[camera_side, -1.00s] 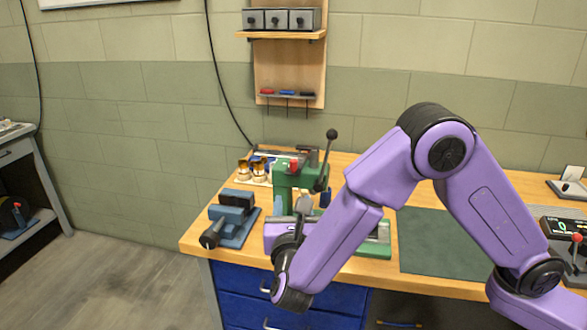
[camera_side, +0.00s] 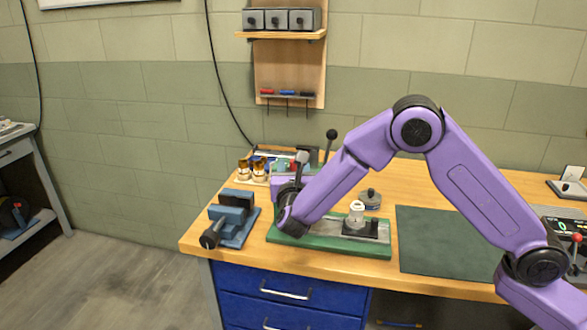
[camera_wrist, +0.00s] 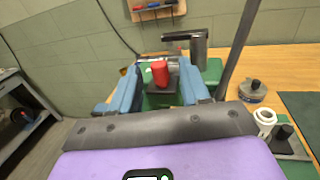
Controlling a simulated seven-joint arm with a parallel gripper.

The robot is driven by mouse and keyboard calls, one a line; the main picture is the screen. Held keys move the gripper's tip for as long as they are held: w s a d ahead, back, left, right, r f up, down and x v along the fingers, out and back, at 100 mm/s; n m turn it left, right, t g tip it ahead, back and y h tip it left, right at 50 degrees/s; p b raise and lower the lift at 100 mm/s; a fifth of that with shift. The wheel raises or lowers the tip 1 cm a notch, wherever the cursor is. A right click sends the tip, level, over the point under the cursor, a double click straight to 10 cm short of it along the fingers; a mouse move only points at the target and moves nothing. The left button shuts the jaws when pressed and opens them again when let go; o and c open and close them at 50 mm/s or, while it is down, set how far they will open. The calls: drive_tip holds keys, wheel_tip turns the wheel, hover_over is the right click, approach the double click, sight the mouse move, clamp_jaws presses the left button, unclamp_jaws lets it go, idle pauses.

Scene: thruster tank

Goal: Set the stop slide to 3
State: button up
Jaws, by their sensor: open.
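A green press (camera_wrist: 213,72) stands on the bench, and its head fills the middle of the wrist view. A red block (camera_wrist: 160,73) sits on a dark mount at its front and looks like the stop slide. I cannot read any scale or number on it. My gripper (camera_wrist: 161,86) is open, with one blue finger left and one right of the red block. I cannot tell whether the fingers touch it or how far away it is. In the side view my purple wrist hides most of the press; its green base (camera_side: 338,243) shows below.
A white cylinder (camera_side: 356,211) stands on a dark block on the base, with a round grey tin (camera_side: 369,198) behind. A blue vise (camera_side: 232,215) is at left, and the lever's black ball (camera_side: 331,134) rises behind my arm. The dark green mat (camera_side: 445,240) is clear.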

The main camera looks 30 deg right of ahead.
drive_tip(key=shift+w, duration=0.1)
clamp_jaws()
drive_tip(key=shift+w+d, duration=0.8)
drive_tip(key=shift+d, duration=0.05)
unclamp_jaws()
drive_tip(key=v, duration=1.7)
drive_tip(key=shift+s, duration=0.15)
